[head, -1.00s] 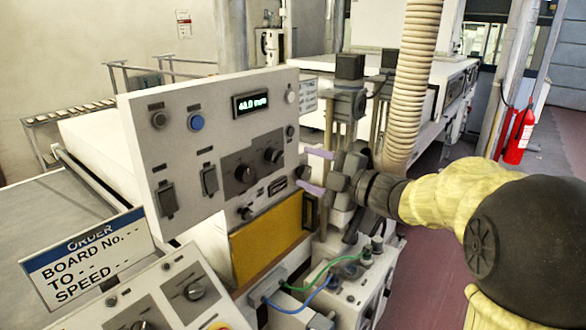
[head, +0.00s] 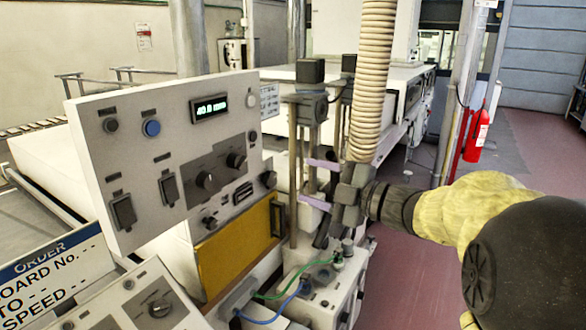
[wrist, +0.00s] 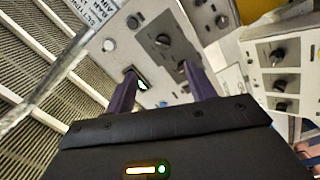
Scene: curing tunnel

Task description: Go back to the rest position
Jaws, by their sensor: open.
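My gripper (head: 318,183) is in the middle of the head view, to the right of the grey control panel (head: 130,225). Its two purple fingers are apart, with nothing between them, and point left toward the panel's right edge. In the wrist view my gripper (wrist: 160,88) shows both purple fingers spread, with the panel (wrist: 133,45) behind them. My arm comes in from the right side of the head view, in a yellow cover with a black joint.
A green display (head: 210,107), knobs and switches sit on the panel. An order sign (head: 50,265) stands at lower left. A ribbed hose (head: 372,80) hangs behind my gripper. Below are green and blue cables (head: 285,303). A red extinguisher (head: 477,135) stands by a post. The reddish floor at right is clear.

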